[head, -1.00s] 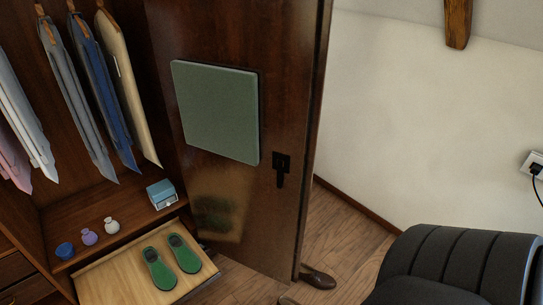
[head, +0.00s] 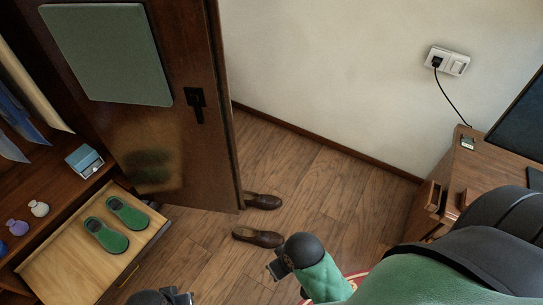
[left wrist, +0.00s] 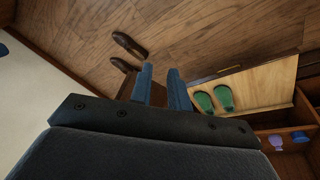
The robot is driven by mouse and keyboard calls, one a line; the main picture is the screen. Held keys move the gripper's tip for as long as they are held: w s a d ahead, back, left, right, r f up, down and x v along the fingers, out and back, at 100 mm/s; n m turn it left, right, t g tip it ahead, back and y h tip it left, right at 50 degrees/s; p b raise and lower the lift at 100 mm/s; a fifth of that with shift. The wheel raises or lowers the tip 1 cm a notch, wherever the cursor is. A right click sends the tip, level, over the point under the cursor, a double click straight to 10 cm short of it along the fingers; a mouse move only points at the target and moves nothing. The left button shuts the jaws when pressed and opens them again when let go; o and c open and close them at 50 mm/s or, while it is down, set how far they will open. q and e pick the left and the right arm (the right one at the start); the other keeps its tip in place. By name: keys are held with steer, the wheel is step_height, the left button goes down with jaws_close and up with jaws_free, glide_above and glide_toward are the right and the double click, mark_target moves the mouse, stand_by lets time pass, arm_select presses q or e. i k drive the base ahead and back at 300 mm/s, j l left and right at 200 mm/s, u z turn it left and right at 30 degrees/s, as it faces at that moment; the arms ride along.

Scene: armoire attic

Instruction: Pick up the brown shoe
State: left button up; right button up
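Two brown shoes are on the wooden floor by the armoire door. One shoe (head: 263,201) is beside the door's lower edge, and the other shoe (head: 257,237) lies nearer to me. Both show in the left wrist view, one shoe (left wrist: 129,44) clear and the other (left wrist: 121,64) near the door edge. My left gripper (left wrist: 159,68) is open and empty, apart from the shoes. It shows at the head view's bottom edge (head: 180,298). My right gripper (head: 276,268) is just below and right of the nearer shoe; its fingers are unclear.
The open armoire door (head: 165,120) stands left of the shoes. A pulled-out drawer (head: 75,262) holds green slippers (head: 116,224). A dark chair (head: 490,225) and a wooden desk (head: 480,180) are at the right. The floor between the shoes and wall is clear.

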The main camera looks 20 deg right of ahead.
mark_target(260, 201)
steer(key=z, duration=0.55)
steer(key=i+l, duration=0.1)
steer(key=l, duration=0.3)
steer(key=i+l, duration=0.15)
steer(key=l, duration=0.25)
steer(key=i+l, duration=0.1)
steer(key=l, duration=0.25)
steer(key=i+l, duration=0.1)
steer(key=l, duration=0.3)
steer(key=i+l, duration=0.15)
steer(key=l, duration=0.25)
steer(key=k+u, duration=0.1)
steer(key=u, duration=1.6)
